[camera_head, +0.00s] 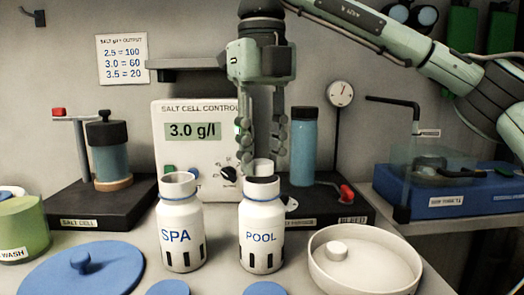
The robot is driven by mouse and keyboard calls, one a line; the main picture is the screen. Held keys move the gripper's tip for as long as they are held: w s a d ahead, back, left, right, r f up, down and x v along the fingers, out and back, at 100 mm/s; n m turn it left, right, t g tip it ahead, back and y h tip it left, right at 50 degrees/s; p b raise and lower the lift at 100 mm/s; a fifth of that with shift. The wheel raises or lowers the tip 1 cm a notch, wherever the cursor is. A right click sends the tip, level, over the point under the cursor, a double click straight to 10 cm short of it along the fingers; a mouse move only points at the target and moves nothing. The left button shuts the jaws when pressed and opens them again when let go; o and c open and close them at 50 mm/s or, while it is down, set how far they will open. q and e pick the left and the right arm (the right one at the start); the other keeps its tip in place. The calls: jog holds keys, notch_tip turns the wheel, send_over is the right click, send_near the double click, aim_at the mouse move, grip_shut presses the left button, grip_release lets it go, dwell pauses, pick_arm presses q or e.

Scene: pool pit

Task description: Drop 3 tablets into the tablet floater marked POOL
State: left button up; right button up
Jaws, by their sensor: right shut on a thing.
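The tablet floater marked POOL (261,236) is a white upright bottle with dark slots near its base and a dark open mouth. The matching floater marked SPA (181,235) stands to its left. My right gripper (263,160) points down over the POOL floater, shut on a white tablet (263,166) just above or at its rim; any gap is hard to judge. Another white tablet (336,247) lies in a round white dish (410,277) at the right. The inside of the POOL floater is hidden. My left gripper is not in view.
The salt cell controller (190,108), reading 3.0 g/l, stands behind the floaters. A blue cylinder (303,140) stands behind right. A large blue lid (75,278) and small blue discs (264,288) lie in front. A green tub (22,225) is far left.

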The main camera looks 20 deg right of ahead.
dwell(0.3)
jog(key=o, duration=1)
notch_tip(320, 180, up, 3)
jog(key=p, duration=0.3)
jog(key=shift+f, duration=0.15)
jog(key=shift+r+p, duration=0.5)
jog(key=shift+r, duration=1.1)
